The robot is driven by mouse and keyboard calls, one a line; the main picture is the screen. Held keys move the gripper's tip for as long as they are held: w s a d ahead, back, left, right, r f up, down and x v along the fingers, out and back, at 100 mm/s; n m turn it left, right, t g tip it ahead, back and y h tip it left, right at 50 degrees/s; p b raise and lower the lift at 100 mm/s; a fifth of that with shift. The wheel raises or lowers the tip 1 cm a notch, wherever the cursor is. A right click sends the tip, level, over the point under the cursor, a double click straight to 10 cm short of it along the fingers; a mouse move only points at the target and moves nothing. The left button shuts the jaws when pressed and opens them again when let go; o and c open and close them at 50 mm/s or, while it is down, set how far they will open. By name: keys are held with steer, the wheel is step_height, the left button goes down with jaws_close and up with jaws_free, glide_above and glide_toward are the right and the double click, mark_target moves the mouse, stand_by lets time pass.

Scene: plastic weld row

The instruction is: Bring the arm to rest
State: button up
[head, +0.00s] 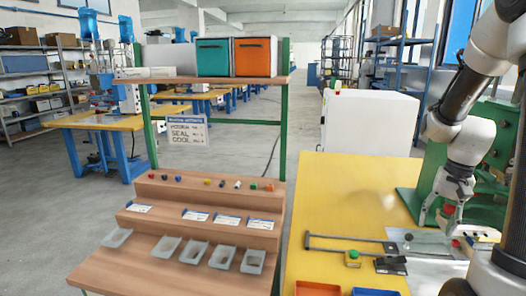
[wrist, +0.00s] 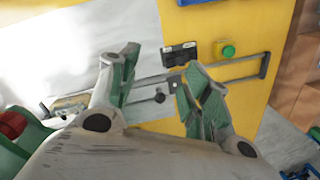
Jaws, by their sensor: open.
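My gripper (head: 436,217) hangs at the end of my arm at the right of the head view, above the right part of the yellow table (head: 335,205). In the wrist view, my gripper (wrist: 160,85) has its two green-padded fingers spread apart with nothing between them. Beyond the fingers lie a dark metal bar (wrist: 235,68) and a pale sheet (wrist: 75,50) on the yellow surface. I cannot tell how far the fingertips are above them.
A green machine (head: 490,150) stands close to my arm at the right. A green button on a yellow box (head: 352,258) and an orange tray (head: 318,289) are on the table. A wooden stepped rack (head: 200,200) stands to the left. The table's middle is clear.

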steer(key=s+a+r+n+t, duration=0.2)
steer(key=s+a+r+n, duration=0.2)
steer(key=s+r, duration=0.3)
steer(key=s+a+r+n+t+h, duration=0.1)
steer(key=s+a+r+n+t, duration=0.1)
steer(key=s+a+r, duration=0.5)
steer(key=shift+s+r+n+t, duration=0.15)
steer(key=shift+r+n+t, duration=0.15)
steer(key=shift+r+n, duration=0.5)
